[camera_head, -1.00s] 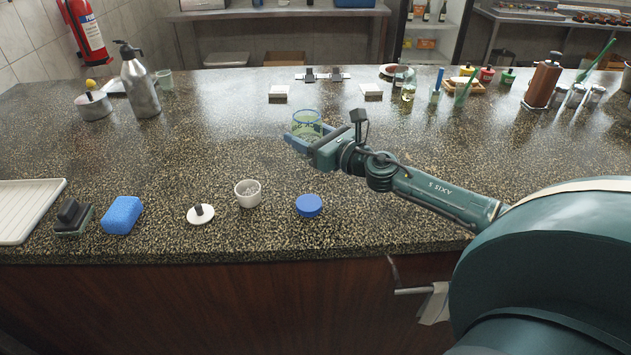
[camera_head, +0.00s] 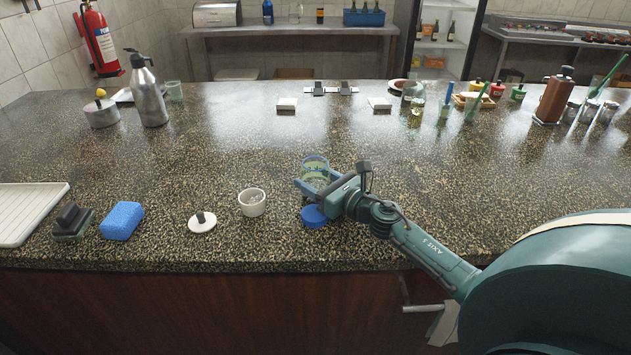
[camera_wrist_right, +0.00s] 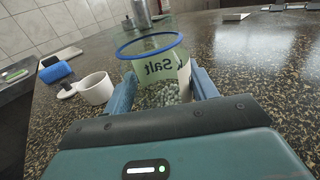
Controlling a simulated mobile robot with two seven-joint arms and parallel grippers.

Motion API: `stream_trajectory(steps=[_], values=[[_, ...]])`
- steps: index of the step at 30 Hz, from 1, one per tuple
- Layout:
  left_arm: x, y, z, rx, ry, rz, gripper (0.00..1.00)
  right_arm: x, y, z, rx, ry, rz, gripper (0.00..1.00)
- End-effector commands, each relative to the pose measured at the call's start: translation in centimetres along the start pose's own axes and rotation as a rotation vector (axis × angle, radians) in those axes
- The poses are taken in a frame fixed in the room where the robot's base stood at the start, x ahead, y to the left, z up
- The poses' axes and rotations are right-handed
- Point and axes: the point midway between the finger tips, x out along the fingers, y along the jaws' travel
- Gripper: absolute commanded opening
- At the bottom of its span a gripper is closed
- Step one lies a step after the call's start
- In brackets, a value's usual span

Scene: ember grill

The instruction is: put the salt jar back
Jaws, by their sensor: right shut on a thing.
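The salt jar is a clear glass jar with a blue rim; it shows in the head view (camera_head: 315,168) and in the right wrist view (camera_wrist_right: 155,68), where its "Salt" label and pale grains inside can be seen. My right gripper (camera_head: 318,184) is shut on the jar, with one finger on each side, and holds it upright and open-topped. The jar is close above or at the counter; I cannot tell if it touches. A blue lid (camera_head: 314,216) lies on the counter just in front of the jar, partly behind the gripper. My left gripper is not in view.
A white cup (camera_head: 252,203) with something pale inside stands left of the blue lid. A white knobbed lid (camera_head: 202,222), a blue sponge (camera_head: 122,221) and a dark-handled brush (camera_head: 72,221) lie further left. The counter behind the jar is mostly clear.

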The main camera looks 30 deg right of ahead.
Motion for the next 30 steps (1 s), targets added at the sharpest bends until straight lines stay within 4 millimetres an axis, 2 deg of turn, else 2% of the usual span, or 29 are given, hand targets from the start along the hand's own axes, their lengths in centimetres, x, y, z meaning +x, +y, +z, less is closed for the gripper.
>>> stream_trajectory(steps=[7,8,15,26,30], values=[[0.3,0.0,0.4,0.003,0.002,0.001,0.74,0.0,0.0,-0.4,0.0,-0.001,0.0,0.29],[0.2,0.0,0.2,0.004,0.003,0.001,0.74,0.0,0.0,-0.3,0.0,0.0,0.0,0.59],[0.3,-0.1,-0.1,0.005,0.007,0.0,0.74,0.0,0.0,-0.2,0.0,0.0,0.0,0.79],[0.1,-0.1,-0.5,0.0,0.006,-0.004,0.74,-0.1,0.0,0.3,0.001,0.0,0.0,0.79],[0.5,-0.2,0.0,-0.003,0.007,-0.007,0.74,-2.1,0.0,-0.2,0.0,0.003,0.001,0.79]])
